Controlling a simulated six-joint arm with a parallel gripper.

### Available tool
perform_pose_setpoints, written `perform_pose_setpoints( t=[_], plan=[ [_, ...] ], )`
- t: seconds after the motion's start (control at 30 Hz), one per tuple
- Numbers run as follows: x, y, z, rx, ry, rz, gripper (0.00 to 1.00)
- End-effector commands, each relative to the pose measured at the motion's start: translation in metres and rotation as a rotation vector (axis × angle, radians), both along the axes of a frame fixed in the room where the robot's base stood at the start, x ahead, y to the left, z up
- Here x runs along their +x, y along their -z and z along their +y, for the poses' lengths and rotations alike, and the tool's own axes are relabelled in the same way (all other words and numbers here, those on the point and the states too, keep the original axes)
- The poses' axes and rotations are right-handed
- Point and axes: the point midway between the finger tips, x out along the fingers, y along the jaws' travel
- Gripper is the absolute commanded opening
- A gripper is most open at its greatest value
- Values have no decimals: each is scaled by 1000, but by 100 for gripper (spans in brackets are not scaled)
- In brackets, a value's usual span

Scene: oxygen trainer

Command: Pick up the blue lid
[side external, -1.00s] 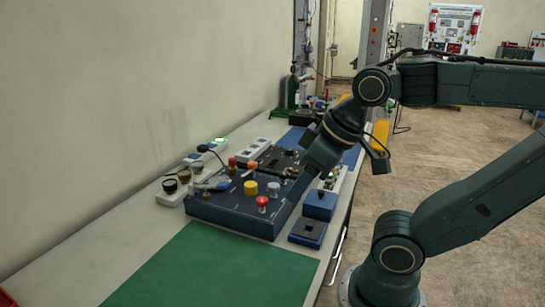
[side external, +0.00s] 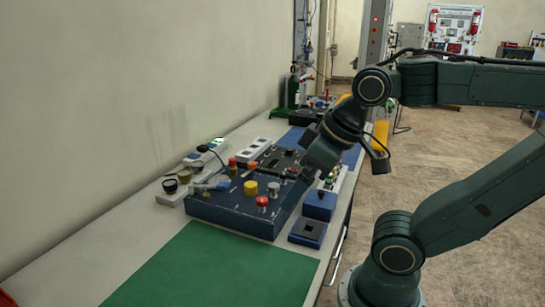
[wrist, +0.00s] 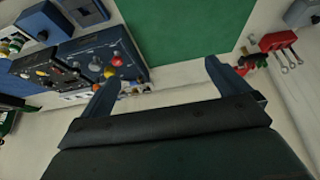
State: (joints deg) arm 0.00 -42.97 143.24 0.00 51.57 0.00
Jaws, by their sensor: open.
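The blue lid appears to be the blue block with a small black knob on top (side external: 320,205), right of the dark control panel in the side view. It also shows at the upper left of the wrist view (wrist: 42,24). My gripper (wrist: 159,74) is open and empty, its two fingers spread wide in the wrist view. In the side view it hangs over the right part of the panel, up and left of the lid and apart from it. Its fingertips are hard to make out against the dark panel there.
The control panel (side external: 232,207) carries yellow, red and grey knobs. A blue square piece with a dark recess (side external: 307,232) lies in front of the lid. A green mat (side external: 215,270) is clear. Tools and a red holder (wrist: 278,41) show at the right of the wrist view.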

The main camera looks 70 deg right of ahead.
Motion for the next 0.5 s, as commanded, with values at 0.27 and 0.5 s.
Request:
perform_pose_setpoints(
  t=[0.27,0.5],
  plan=[
    [2,0,-2,-9,-9,4,100],
    [13,0,-14,-82,-90,43,100]
  ],
)
